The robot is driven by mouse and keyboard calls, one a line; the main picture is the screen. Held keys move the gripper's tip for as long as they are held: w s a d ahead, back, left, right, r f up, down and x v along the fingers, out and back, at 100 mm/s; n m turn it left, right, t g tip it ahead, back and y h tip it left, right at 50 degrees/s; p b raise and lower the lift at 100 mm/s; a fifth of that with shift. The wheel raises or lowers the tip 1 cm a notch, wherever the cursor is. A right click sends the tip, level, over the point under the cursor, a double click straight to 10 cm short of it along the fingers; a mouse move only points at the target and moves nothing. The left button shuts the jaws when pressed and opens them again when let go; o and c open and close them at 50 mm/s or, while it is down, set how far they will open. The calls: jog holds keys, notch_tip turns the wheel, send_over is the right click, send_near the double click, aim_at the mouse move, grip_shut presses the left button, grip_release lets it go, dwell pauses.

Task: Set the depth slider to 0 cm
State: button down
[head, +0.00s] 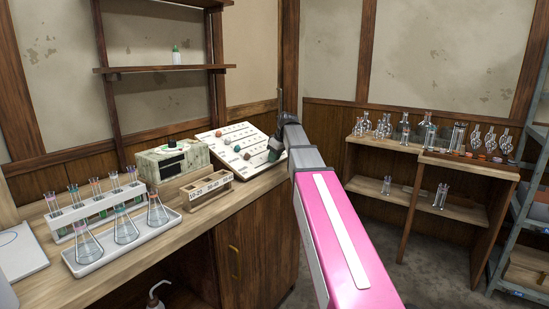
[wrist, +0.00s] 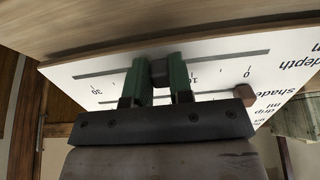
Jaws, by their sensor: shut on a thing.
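The slanted white slider panel (head: 228,132) stands on the bench in the head view. In the wrist view the panel (wrist: 290,68) appears upside down, with the word "depth" at the right and the numbers 30, 10 and 0 along the row. The dark grey depth slider knob (wrist: 160,70) sits in its slot between the 30 and 10 marks, well away from 0. My gripper (wrist: 160,77) is shut on this knob, with a green finger on each side. In the head view my gripper (head: 275,148) is at the panel's right end and hides part of it.
A reddish knob (wrist: 244,95) sits on the neighbouring shade row near my gripper. On the bench left of the panel are a mottled box (head: 172,160), a wooden rack (head: 206,190) and a flask tray (head: 120,240). A shelf of glassware (head: 430,140) stands at the right.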

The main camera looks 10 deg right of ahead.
aim_at(257, 169)
jog(key=s+a, duration=0.7)
jog(key=shift+s+a, duration=0.15)
jog(key=shift+s, duration=0.05)
jog(key=c, duration=1)
grip_release()
jog(key=shift+r, duration=0.1)
jog(key=v, duration=1)
jog(key=shift+r, duration=0.3)
jog(key=shift+s, duration=0.15)
jog(key=shift+s, duration=0.1)
